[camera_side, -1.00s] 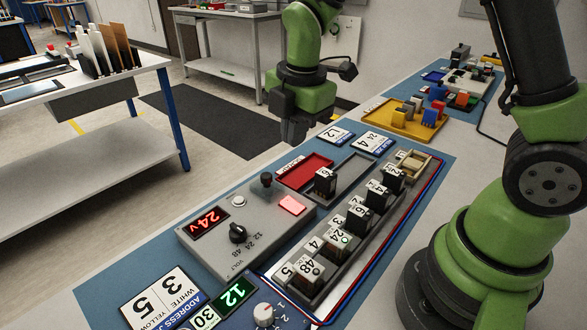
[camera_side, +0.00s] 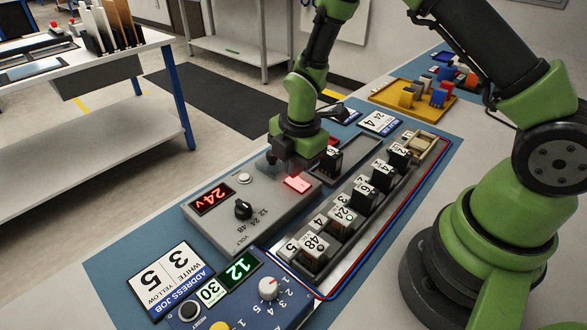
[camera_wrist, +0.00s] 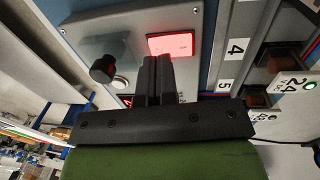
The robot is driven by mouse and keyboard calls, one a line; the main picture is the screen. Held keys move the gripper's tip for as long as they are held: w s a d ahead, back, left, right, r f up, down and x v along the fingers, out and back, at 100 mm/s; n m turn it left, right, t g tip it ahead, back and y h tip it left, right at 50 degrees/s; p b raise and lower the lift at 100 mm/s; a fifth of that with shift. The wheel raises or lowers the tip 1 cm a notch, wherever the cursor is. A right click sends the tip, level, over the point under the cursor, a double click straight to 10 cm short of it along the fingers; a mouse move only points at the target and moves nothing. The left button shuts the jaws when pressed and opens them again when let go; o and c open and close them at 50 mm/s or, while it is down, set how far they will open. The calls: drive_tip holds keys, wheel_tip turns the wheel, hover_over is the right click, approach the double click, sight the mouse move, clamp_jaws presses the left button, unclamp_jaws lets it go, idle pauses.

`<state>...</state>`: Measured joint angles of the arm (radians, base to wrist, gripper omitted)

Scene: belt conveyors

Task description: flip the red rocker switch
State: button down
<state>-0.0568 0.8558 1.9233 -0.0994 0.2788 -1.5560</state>
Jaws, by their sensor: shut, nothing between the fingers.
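The red rocker switch (camera_side: 298,184) is a glowing red rectangle on the top of a grey control box (camera_side: 262,224). The wrist view also shows it lit (camera_wrist: 172,44). My gripper (camera_side: 284,170) points down just behind the switch, low over the box. In the wrist view its two dark fingers (camera_wrist: 157,62) are together and empty, with their tips near the edge of the switch. I cannot tell whether they touch it. The switch's tilt is not clear.
The box carries a red 24V display (camera_side: 211,197), a black dial (camera_side: 243,209) and a white button (camera_side: 245,178). A black knob (camera_wrist: 103,70) stands near my fingers in the wrist view. A rack of numbered black modules (camera_side: 342,219) lies to the right.

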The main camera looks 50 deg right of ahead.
sight(305, 188)
drive_tip(key=shift+w+f, duration=0.1)
drive_tip(key=shift+f, duration=0.65)
drive_tip(key=shift+f, duration=0.15)
drive_tip(key=shift+s+r, duration=0.2)
drive_tip(key=shift+s, duration=0.55)
drive_tip(key=shift+r, duration=0.15)
wheel_tip(305, 188, up, 14)
drive_tip(key=s, duration=0.1)
drive_tip(key=shift+s+f, duration=0.2)
drive_tip(key=shift+s, duration=0.15)
drive_tip(key=shift+w, duration=0.1)
